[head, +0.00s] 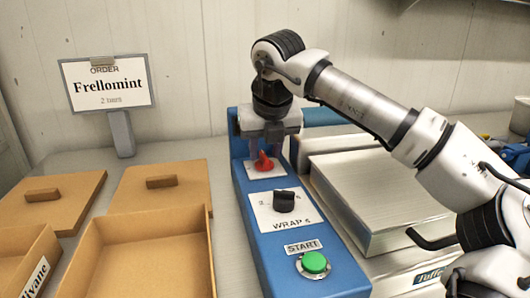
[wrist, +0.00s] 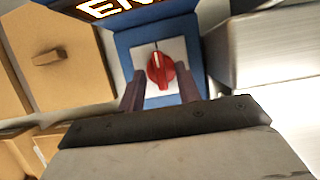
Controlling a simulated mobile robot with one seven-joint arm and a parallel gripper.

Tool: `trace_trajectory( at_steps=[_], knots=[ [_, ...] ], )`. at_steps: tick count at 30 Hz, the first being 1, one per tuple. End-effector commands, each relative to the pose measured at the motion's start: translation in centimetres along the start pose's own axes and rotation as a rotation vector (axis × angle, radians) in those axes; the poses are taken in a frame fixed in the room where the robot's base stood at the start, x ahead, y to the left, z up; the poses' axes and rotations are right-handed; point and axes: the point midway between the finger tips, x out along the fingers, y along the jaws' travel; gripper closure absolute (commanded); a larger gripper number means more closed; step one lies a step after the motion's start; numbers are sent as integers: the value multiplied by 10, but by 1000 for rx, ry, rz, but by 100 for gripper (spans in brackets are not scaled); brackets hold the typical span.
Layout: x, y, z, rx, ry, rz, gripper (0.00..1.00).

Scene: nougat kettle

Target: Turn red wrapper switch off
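The red switch (head: 263,161) is a rotary knob on a white plate (head: 275,171) at the far end of the blue wrapper panel (head: 252,203). In the wrist view the red knob (wrist: 160,71) shows a white pointer line along its top. My gripper (head: 266,157) points down over the knob. In the wrist view its two fingers (wrist: 160,92) are spread, one on each side of the knob, with a gap on both sides. Whether the fingertips reach down to the knob's height is hard to tell.
A metal-topped machine (head: 375,195) stands close on the right. Open cardboard boxes (head: 150,250) and lids (head: 165,190) lie left. An order sign (head: 107,84) stands behind.

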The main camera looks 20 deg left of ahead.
Motion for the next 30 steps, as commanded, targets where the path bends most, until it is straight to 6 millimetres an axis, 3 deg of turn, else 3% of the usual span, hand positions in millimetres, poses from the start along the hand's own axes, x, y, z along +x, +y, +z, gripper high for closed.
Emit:
trace_trajectory(
  at_steps=[12,20,30],
  knots=[
    [10,0,0,-1,1,1,66],
    [10,0,0,-1,1,1,99],
    [9,0,0,-20,1,9,100]
  ],
)
